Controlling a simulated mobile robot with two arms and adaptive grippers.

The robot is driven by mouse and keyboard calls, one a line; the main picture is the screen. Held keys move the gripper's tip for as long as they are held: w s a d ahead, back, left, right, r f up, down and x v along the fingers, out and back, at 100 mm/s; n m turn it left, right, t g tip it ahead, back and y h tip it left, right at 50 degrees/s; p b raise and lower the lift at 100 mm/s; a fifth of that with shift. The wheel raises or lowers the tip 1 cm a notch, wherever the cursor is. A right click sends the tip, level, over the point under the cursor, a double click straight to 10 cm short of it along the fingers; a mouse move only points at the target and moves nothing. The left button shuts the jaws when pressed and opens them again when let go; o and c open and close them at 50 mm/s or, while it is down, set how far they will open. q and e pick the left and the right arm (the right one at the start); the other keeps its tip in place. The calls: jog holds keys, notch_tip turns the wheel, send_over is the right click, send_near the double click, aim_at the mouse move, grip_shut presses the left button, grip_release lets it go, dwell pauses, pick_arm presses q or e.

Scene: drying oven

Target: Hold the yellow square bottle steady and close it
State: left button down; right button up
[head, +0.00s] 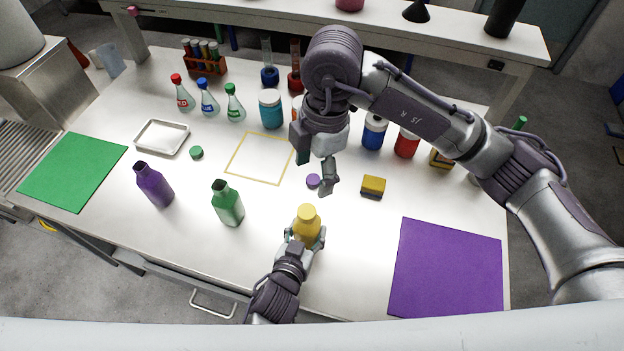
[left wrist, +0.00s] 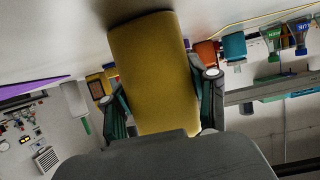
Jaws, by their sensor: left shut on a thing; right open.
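The yellow square bottle (head: 306,231) stands upright near the front of the table. Its top (head: 307,212) is yellow and looks covered by a cap; how tightly it sits cannot be seen. My left gripper (head: 305,240) is shut around the bottle's body from the front. In the left wrist view the bottle (left wrist: 153,75) fills the middle, between the two fingers of that gripper (left wrist: 163,103). My right gripper (head: 315,164) is open, seems empty, and hangs above the table behind the bottle, apart from it.
A purple cap (head: 313,181) and a yellow sponge-like block (head: 373,186) lie near the right gripper. An open green bottle (head: 228,204) and open purple bottle (head: 153,186) stand left. A purple mat (head: 447,268) lies right, a green mat (head: 70,172) far left. A yellow-outlined square (head: 258,158) is bare.

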pick_arm(q)
jog(key=shift+c, duration=1.2)
grip_release()
jog(key=v, duration=1.2)
jog(key=shift+f, duration=0.1)
